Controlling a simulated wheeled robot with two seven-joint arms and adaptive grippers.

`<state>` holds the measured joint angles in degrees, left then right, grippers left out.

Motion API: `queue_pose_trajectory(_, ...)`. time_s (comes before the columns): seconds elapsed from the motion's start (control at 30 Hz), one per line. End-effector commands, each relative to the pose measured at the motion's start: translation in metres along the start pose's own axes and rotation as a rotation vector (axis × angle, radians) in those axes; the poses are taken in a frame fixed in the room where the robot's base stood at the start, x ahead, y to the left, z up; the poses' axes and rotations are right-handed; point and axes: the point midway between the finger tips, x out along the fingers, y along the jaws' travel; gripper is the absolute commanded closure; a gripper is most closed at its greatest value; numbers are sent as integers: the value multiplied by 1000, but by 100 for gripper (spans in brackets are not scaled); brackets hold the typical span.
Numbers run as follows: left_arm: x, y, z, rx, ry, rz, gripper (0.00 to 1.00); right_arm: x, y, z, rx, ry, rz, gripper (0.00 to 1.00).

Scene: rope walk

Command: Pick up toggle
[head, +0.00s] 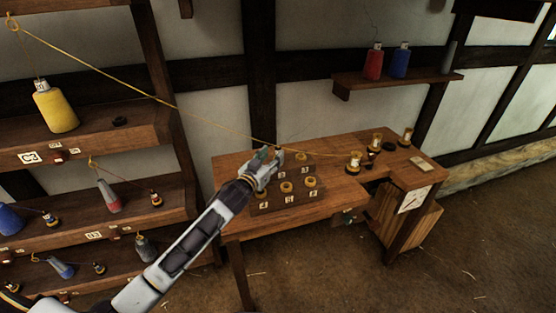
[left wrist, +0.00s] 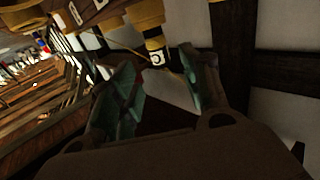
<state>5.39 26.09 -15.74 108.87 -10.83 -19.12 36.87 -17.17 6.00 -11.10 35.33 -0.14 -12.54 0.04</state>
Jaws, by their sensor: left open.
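Which piece is the toggle I cannot tell for sure. Several small round golden pieces (head: 287,186) sit on a stepped wooden rack with white label tags on the table. My left gripper (head: 267,156) is open at the rack's back left corner. Its teal fingers (left wrist: 160,82) show in the left wrist view. A golden and black piece with a white marked tag (left wrist: 157,52) appears beyond the fingertips, roughly between them, and I see no grip on it. A yellow cord (head: 215,118) runs down to beside the gripper. My right gripper is not in view.
The wooden table (head: 330,190) also holds golden spools (head: 354,162) at the right and a pale block (head: 422,163). Shelves with a yellow cone (head: 54,107) and other cones stand at the left. A wall shelf (head: 400,80) holds red and blue spools. The table's front middle is clear.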

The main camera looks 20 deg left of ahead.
Motion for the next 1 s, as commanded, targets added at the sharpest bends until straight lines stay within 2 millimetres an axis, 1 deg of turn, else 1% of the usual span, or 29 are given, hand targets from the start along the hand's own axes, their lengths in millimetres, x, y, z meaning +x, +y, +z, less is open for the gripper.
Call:
queue_pose_trajectory(0.13,5,0,0,0,0,0,54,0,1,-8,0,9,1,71)
queue_pose_trajectory(0.3,6,0,0,0,0,0,54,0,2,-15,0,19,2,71)
queue_pose_trajectory(0.47,6,0,0,0,0,0,54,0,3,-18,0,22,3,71)
queue_pose_trajectory(0.67,10,-1,0,1,0,-1,54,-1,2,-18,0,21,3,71)
queue_pose_trajectory(0.87,22,-2,-1,0,-1,-1,54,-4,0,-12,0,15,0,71)
queue_pose_trajectory(1.0,33,-3,-2,2,0,-2,54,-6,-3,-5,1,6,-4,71)
